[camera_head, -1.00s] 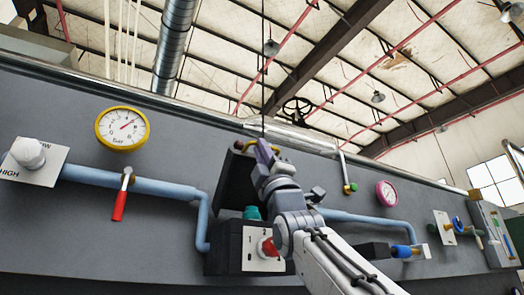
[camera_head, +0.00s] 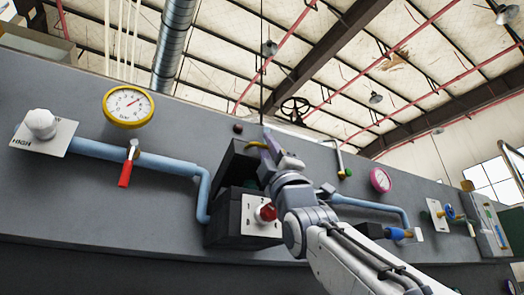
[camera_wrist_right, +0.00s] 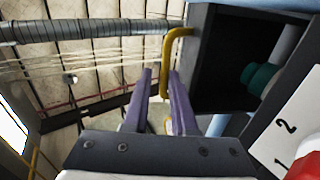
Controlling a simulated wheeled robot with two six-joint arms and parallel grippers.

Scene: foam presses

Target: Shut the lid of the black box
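The black box (camera_head: 226,224) is mounted on the grey panel, with a white numbered plate and a red knob on its front. Its lid (camera_head: 231,162) stands raised, leaning over the box, with a gap between them. A yellow handle (camera_head: 256,143) sits at the lid's free edge; it also shows in the right wrist view (camera_wrist_right: 168,46). My right gripper (camera_head: 267,142) is beside this handle. In the wrist view its purple fingers (camera_wrist_right: 160,82) are apart, with the handle's lower end between or just beyond them; contact is unclear. My left gripper is not in view.
A teal part (camera_wrist_right: 260,78) shows at the box opening. Left are a yellow gauge (camera_head: 128,106), a blue pipe (camera_head: 95,150) and a red-handled valve (camera_head: 126,170). Right are a pink gauge (camera_head: 380,180) and another pipe. The space above the panel is open.

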